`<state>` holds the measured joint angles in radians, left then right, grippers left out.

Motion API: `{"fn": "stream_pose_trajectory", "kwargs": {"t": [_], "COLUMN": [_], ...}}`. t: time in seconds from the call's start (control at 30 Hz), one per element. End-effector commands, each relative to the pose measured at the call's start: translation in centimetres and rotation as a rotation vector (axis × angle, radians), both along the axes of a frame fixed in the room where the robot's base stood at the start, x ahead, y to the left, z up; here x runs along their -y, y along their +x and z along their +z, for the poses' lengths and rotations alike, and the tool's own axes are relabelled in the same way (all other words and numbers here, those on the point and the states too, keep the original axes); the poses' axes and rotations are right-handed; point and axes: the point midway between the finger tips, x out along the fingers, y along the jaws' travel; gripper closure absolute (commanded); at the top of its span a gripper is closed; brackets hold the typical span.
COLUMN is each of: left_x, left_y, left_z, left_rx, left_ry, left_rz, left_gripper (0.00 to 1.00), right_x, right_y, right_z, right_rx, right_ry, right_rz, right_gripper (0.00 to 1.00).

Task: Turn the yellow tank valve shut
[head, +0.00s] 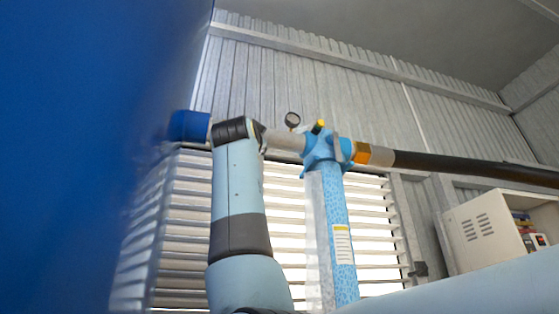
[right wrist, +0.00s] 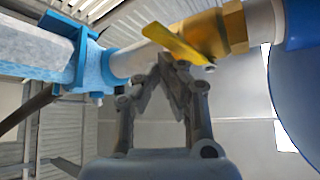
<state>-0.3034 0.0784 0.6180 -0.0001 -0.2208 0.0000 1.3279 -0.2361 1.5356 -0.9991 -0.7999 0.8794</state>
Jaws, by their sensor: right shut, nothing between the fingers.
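In the right wrist view, the yellow valve lever (right wrist: 178,43) sits on a brass valve body (right wrist: 232,27). It slants down to the right across the pipe, its free end near the pipe's left fitting. My right gripper (right wrist: 174,62) is shut and empty, with its fingertips just under the lever; I cannot tell whether they touch it. In the head view my arm stands in front of the pipe and hides most of the valve area, and the gripper cannot be made out there. My left gripper is not in view.
The big blue tank (head: 70,150) fills the left of the head view. A dark pipe (head: 470,168) runs right, above a cabinet (head: 475,230).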

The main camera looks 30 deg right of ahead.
Motion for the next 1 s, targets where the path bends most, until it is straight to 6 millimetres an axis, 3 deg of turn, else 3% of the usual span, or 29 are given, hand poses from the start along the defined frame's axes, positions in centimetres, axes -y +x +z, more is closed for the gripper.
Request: {"fn": "stream_pose_trajectory", "kwargs": {"t": [0.4, 1.0], "left_x": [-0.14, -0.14], "left_y": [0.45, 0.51], "left_z": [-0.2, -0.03], "left_rx": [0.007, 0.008], "left_ry": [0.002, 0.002], "left_rz": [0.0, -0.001], "left_gripper": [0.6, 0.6], "right_x": [-0.97, -0.29], "right_y": [0.44, 0.42], "right_z": [-0.38, -0.32], "right_rx": [-0.005, -0.004], "right_ry": [-0.001, 0.0], "right_rz": [0.002, 0.003], "right_gripper": [1.0, 1.0]}}
